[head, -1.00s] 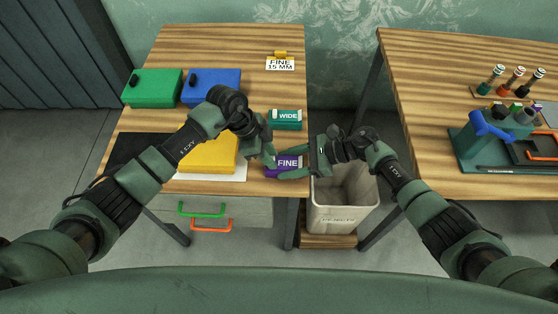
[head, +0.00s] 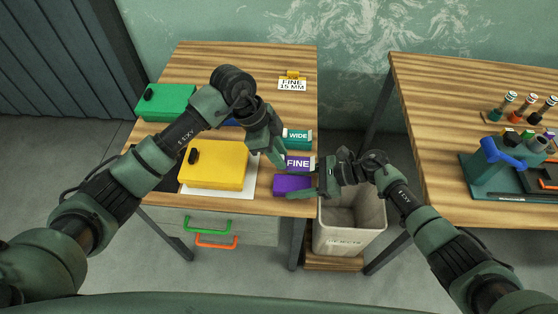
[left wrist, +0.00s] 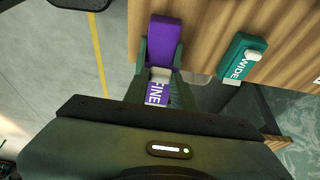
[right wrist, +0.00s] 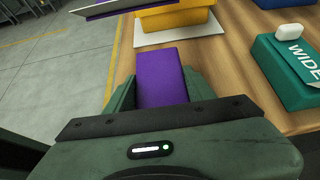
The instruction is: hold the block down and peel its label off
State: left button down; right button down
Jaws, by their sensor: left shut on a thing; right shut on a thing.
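The purple block (head: 291,184) rests near the right front edge of the left table, its top bare in the right wrist view (right wrist: 161,75). My right gripper (head: 305,183) is shut on it, one finger on each side. The purple and white FINE label (head: 299,163) is off the block, above and behind it in the head view. My left gripper (head: 281,158) is shut on the label, which shows between its fingers in the left wrist view (left wrist: 156,92). The label's edge also shows at the top of the right wrist view (right wrist: 112,8).
A teal WIDE block (head: 297,139) stands just behind. A yellow block (head: 213,166) lies on a white sheet to the left, a green block (head: 165,102) farther back. A FINE 15 MM sign (head: 292,84) stands at the back. An open bin (head: 348,238) stands between the tables.

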jog(key=shift+c, duration=2.3)
grip_release()
jog(key=v, duration=1.2)
jog(key=shift+f, duration=0.1)
